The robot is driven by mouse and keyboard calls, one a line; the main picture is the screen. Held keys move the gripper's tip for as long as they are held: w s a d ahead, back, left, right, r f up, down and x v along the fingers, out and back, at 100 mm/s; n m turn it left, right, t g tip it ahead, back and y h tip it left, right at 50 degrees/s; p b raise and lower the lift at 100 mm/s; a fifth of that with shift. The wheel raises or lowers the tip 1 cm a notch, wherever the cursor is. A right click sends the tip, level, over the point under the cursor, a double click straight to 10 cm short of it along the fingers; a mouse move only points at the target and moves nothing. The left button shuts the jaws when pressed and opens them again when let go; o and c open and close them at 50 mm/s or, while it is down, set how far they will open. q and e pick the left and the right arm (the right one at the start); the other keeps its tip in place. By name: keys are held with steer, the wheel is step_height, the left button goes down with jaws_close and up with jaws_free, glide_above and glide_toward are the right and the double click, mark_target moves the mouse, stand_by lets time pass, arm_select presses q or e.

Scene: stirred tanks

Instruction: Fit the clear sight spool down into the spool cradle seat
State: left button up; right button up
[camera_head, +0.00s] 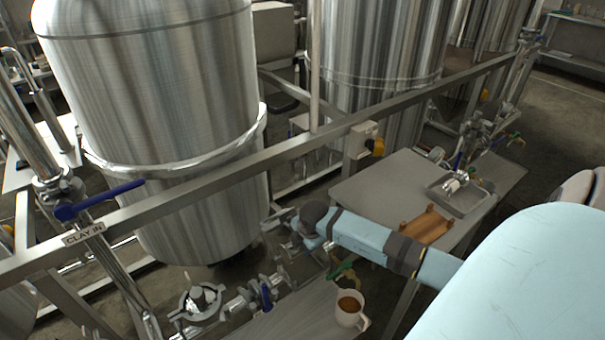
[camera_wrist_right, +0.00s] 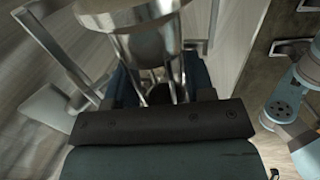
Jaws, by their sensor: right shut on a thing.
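My right gripper (camera_wrist_right: 160,88) is shut on the sight spool (camera_wrist_right: 138,42). In the right wrist view the spool shows as a shiny, round flanged end with glassy or bright parts below it, between the dark fingers. Its far end is hidden. In the head view my right arm reaches in from the right, and its gripper (camera_head: 290,228) is beside the lower part of the big steel tank, above pipework; the held spool is hard to make out there. A brown cradle-like block (camera_head: 427,226) lies on the grey table; I cannot tell whether it is the spool cradle. My left gripper is not in view.
The steel tank (camera_head: 155,90) stands close behind my right gripper. A rail (camera_head: 225,178) crosses in front of it. Valves and pipe fittings (camera_head: 265,290) and a mug (camera_head: 349,308) are below. A metal tray (camera_head: 462,199) holds small parts on the table (camera_head: 375,190).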

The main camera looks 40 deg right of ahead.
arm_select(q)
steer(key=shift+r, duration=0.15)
arm_select(e)
steer(key=shift+r, duration=0.1)
steer(key=shift+f, duration=0.45)
arm_select(q)
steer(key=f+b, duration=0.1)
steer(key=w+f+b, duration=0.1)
steer(key=b, duration=0.1)
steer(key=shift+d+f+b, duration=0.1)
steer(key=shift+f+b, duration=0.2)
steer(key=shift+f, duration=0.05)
arm_select(e)
steer(key=x, duration=0.2)
steer(key=s+x, duration=0.1)
steer(key=x, duration=0.2)
steer(key=shift+a+f, duration=0.1)
steer(key=shift+f, duration=0.05)
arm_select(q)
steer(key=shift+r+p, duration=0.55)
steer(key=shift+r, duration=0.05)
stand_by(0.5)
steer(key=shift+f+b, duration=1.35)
arm_select(e)
steer(key=shift+f, duration=2.15)
steer(key=o, duration=1.3)
steer(key=shift+s, duration=0.1)
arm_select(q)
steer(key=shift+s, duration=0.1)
